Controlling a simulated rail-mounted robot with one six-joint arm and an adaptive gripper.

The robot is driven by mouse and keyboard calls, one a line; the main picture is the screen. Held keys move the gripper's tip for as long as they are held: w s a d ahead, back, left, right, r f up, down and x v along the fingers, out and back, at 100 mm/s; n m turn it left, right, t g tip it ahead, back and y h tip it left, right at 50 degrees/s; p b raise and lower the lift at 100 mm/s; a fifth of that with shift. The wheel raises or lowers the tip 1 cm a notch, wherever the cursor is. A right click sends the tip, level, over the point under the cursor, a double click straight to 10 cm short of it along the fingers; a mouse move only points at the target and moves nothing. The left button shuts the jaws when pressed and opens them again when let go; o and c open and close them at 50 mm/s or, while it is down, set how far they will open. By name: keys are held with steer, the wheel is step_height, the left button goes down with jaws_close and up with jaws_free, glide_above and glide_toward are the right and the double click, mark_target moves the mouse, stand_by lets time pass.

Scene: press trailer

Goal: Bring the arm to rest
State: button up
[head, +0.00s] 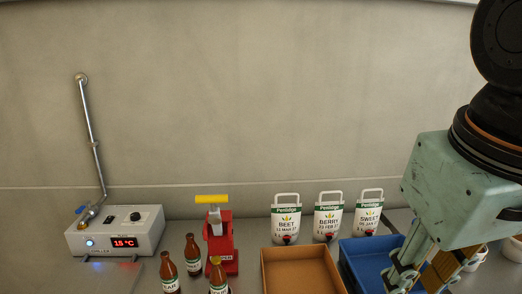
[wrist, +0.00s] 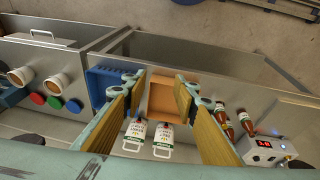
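My gripper (head: 416,281) hangs at the right of the head view, in front of the blue crate, pointing down. In the wrist view my gripper (wrist: 158,82) has its two fingers wide apart with nothing between the pads. Through the gap the orange-brown tray (wrist: 161,110) and white labelled pouches (wrist: 136,131) show well beyond the fingertips. The fingers appear clear of everything. Part of my arm fills the right side of the head view.
The blue crate (head: 352,262) sits beside the brown tray (head: 291,252) on the counter. Three pouches (head: 328,219) stand behind. A red press (head: 221,243), several brown bottles (head: 193,254) and a chiller box (head: 116,233) are left. Cups (wrist: 53,83) stand beyond the crate.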

steer(key=shift+m+t+y, duration=0.4)
steer(key=shift+m, duration=0.1)
steer(key=s, duration=0.1)
steer(key=s+f, duration=0.1)
steer(key=s+a+f+b, duration=0.1)
steer(key=s, duration=0.1)
steer(key=shift+f, duration=0.25)
